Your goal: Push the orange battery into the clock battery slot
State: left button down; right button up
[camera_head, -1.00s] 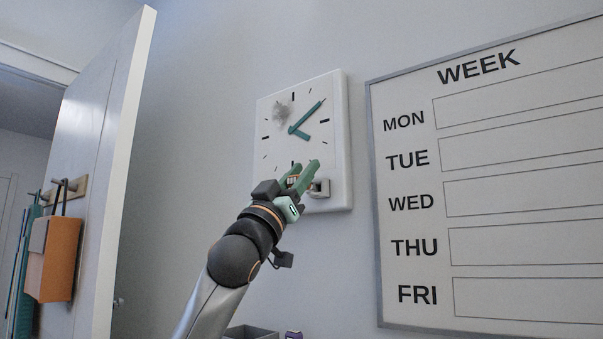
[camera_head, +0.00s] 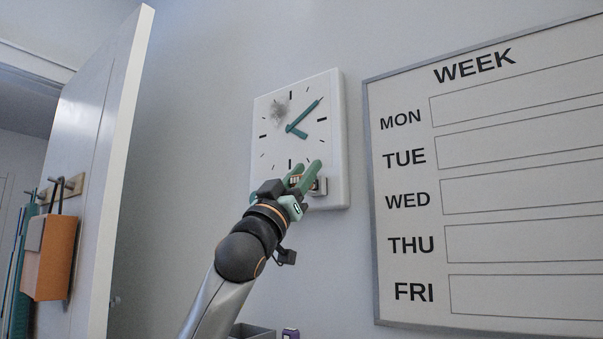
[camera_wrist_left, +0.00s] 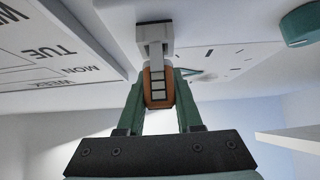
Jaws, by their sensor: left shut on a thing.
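The white square clock (camera_head: 335,130) hangs on the wall, with green hands and a grey smudge on its face. Its battery slot (camera_head: 320,187) is a pale block at the lower edge, partly hidden by my fingers. It also shows in the left wrist view (camera_wrist_left: 154,36). My left gripper (camera_head: 304,175) is at the slot, its green fingers shut on the orange battery (camera_wrist_left: 157,88), one on each side. The battery points at the slot, lined up with it in the left wrist view. I cannot tell how far its end is inside. My right gripper is out of view.
A white week board (camera_head: 410,270) hangs right of the clock. An open white door (camera_head: 95,150) with an orange bag (camera_head: 50,258) on a hook stands at the left. A grey box (camera_head: 252,331) and a small purple thing (camera_head: 290,334) show at the bottom edge.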

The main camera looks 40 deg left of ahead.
pick_arm(q)
jog(key=shift+w+a, duration=0.1)
jog(key=shift+w, duration=0.55)
jog(key=c, duration=0.5)
grip_release()
jog(key=b+v, duration=0.5)
jog(key=v, duration=0.7)
jog(key=shift+s+f, duration=0.15)
jog(key=shift+f, duration=0.05)
